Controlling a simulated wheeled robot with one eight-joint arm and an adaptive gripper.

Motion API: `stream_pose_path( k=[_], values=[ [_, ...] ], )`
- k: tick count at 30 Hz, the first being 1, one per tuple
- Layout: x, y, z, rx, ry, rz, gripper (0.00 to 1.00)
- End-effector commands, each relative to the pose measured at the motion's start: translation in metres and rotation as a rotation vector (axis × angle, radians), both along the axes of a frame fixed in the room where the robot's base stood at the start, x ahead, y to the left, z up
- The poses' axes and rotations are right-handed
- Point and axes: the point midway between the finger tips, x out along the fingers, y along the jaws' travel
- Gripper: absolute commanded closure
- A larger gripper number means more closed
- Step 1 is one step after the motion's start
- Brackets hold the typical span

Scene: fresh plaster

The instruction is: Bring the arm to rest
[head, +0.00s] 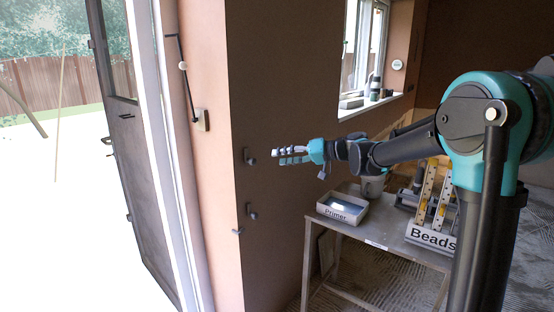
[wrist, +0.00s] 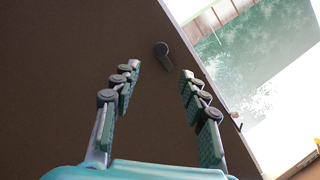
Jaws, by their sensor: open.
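My arm (head: 405,148) reaches from the right across to the left, stretched out roughly level above the work table. My gripper (head: 278,157) is at its end, near the brown wall and just right of a dark wall hook (head: 249,157). In the wrist view my gripper (wrist: 160,72) has its two fingers well apart, with nothing between them. A dark peg (wrist: 163,52) on the wall shows beyond the fingertips. The exact gap between fingers and wall cannot be told.
A table (head: 405,246) below the arm bears a Primer tray (head: 343,209), a bucket (head: 373,187) and a Beads box (head: 431,236). Another hook (head: 252,212) is lower on the wall. A door (head: 140,150) stands open at left. A window sill (head: 368,105) holds several items.

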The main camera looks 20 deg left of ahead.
Motion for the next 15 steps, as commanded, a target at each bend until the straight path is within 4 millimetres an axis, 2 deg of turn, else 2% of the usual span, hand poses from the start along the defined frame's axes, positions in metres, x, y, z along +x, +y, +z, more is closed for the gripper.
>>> stream_pose_path(
  k=[10, 13, 15],
  values=[
    [-0.003, -0.005, -0.004, -0.014, 0.002, -0.007, 0.56],
    [-0.014, -0.026, -0.022, -0.076, 0.014, -0.033, 0.56],
    [-0.027, -0.051, -0.045, -0.152, 0.027, -0.068, 0.56]
  ],
)
